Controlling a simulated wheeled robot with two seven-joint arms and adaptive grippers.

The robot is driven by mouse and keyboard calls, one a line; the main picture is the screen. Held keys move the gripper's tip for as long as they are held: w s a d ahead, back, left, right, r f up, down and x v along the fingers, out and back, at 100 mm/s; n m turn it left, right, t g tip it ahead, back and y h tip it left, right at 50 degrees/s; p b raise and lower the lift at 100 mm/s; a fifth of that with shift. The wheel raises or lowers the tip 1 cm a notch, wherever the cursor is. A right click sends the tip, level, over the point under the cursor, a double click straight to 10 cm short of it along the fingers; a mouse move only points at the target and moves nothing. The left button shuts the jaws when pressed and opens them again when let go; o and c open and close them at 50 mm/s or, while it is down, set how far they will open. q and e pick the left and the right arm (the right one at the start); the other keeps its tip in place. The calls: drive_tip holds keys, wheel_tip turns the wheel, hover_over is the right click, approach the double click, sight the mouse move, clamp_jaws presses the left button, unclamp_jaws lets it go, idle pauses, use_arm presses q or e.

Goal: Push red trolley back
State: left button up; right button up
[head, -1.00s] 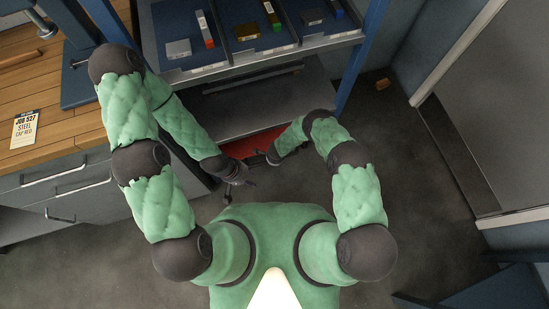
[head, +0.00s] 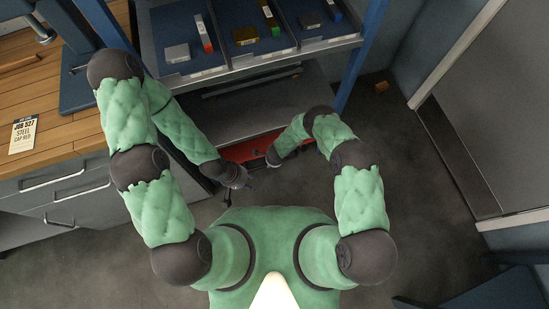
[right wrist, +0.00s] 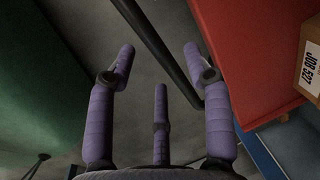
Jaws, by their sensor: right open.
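The red trolley (head: 240,150) shows as a red strip under the low grey shelf in the head view, mostly hidden by the shelf and my arms. In the right wrist view its red surface (right wrist: 250,55) fills the upper right, with a dark bar (right wrist: 160,45) beside it. My right gripper (right wrist: 158,52) is open, and the bar runs across the space between its fingers; contact cannot be told. In the head view my right gripper (head: 270,158) is small at the trolley's near edge. My left gripper (head: 245,183) is just in front of the red strip; its fingers are too small to read.
A labelled cardboard box (right wrist: 310,55) sits on the red surface. The blue rack (head: 355,55) holds trays of blocks above. A wooden bench with drawers (head: 70,180) stands at left. A small brown block (head: 381,87) lies on the floor at right, where floor is mostly clear.

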wheel_tip(320, 180, up, 9)
drive_tip(key=s, duration=0.1)
drive_tip(key=shift+s+d, duration=0.25)
drive_tip(key=shift+s, duration=0.1)
idle(0.4)
